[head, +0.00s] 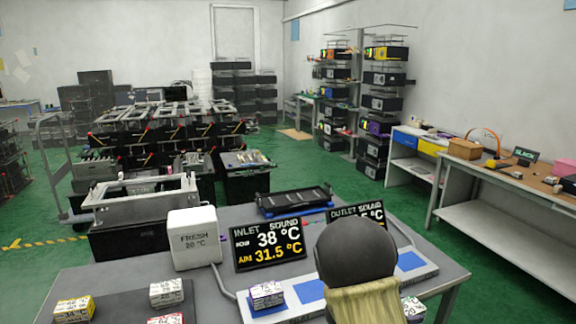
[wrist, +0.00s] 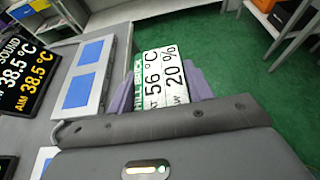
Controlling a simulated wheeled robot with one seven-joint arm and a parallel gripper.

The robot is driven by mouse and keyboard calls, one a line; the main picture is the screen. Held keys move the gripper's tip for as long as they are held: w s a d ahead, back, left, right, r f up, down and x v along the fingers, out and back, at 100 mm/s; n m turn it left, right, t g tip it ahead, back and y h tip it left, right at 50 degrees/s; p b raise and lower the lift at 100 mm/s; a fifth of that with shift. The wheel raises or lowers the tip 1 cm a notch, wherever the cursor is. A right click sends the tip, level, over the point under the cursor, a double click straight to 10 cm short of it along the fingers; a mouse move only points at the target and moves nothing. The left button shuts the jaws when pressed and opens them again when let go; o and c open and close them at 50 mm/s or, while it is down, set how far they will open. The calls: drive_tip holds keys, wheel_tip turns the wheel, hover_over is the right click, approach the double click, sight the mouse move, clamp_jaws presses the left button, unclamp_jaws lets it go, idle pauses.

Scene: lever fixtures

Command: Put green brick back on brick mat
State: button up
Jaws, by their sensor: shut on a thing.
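The green brick (wrist: 163,75), white with a green-edged label reading 56 °C and 20 %, is between the purple fingers of my gripper (wrist: 160,90) in the wrist view. My gripper is shut on it. In the head view, a small part of a brick with green marking (head: 413,306) shows beside my dark arm end, low at the right; the arm hides most of my gripper. The dark brick mat (head: 120,300) lies at the bench's front left. It bears a yellow-marked brick (head: 74,309), a white brick (head: 167,292) and a red-marked brick (head: 166,319).
A white tray with blue pads (head: 311,291) lies on the bench, with one brick (head: 266,294) at its left end. An inlet display (head: 268,243), an outlet display (head: 357,213) and a white FRESH box (head: 193,239) stand behind. A grey pipe (head: 222,281) runs beside the tray.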

drive_tip(key=s+a+f+n+t+y+p, duration=0.1)
drive_tip(key=s+a+f+p, duration=0.2)
drive_tip(key=a+f, duration=0.3)
drive_tip(key=s+a+f+n+t+p, duration=0.2)
drive_tip(key=s+a+f+p, duration=0.1)
drive_tip(key=a+f, duration=0.3)
drive_tip(key=shift+a+t+y+p, duration=0.35)
drive_tip(key=shift+a+p, duration=0.35)
drive_tip(key=shift+a, duration=0.25)
drive_tip(key=shift+s+d+n, duration=0.1)
drive_tip(key=shift+n, duration=0.2)
drive_tip(key=n+t+y, duration=0.3)
drive_tip(key=n+y, duration=0.1)
